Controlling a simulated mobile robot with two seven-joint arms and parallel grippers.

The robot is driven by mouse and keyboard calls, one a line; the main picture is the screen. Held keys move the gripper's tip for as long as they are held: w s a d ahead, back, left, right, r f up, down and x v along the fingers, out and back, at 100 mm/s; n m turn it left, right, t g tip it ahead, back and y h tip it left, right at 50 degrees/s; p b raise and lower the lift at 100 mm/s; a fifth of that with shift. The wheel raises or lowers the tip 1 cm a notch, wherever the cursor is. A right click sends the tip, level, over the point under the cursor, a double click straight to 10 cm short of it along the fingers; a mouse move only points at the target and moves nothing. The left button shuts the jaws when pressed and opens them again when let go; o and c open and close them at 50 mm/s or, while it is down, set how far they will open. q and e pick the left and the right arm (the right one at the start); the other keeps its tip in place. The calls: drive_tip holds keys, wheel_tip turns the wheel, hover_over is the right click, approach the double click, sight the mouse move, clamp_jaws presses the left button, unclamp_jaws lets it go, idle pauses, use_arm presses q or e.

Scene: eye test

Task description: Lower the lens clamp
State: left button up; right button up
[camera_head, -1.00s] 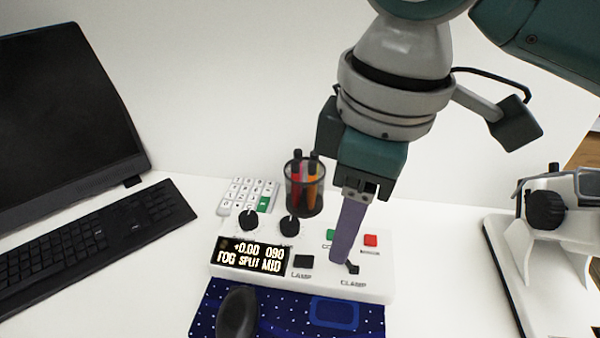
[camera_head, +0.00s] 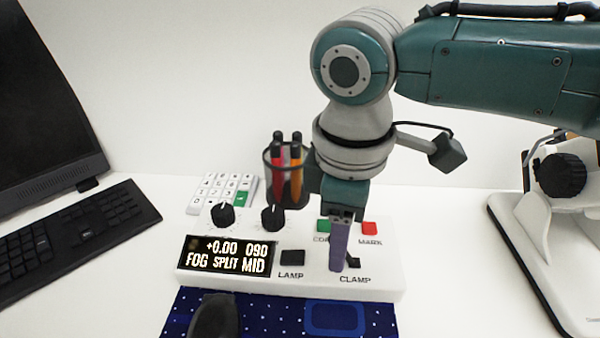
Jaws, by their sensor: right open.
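A white control box (camera_head: 300,284) stands on the desk with a lit display (camera_head: 228,255). A small black clamp switch (camera_head: 353,262) sits above the printed word CLAMP at its right end, partly hidden by my right gripper. My right gripper (camera_head: 338,266) points down with its purple fingers seen edge-on, one behind the other. The fingertips are just left of the switch, open. I cannot tell whether they touch it or the box.
A black lamp switch (camera_head: 292,257), two black knobs (camera_head: 273,217), a green button (camera_head: 323,225) and a red button (camera_head: 369,228) are close by. A pen cup (camera_head: 287,178) and keypad (camera_head: 222,191) stand behind. A white instrument (camera_head: 552,235) is at right, a keyboard (camera_head: 80,240) at left.

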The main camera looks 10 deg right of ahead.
drive_tip(key=shift+f, duration=0.15)
drive_tip(key=shift+c, duration=0.4)
clamp_jaws()
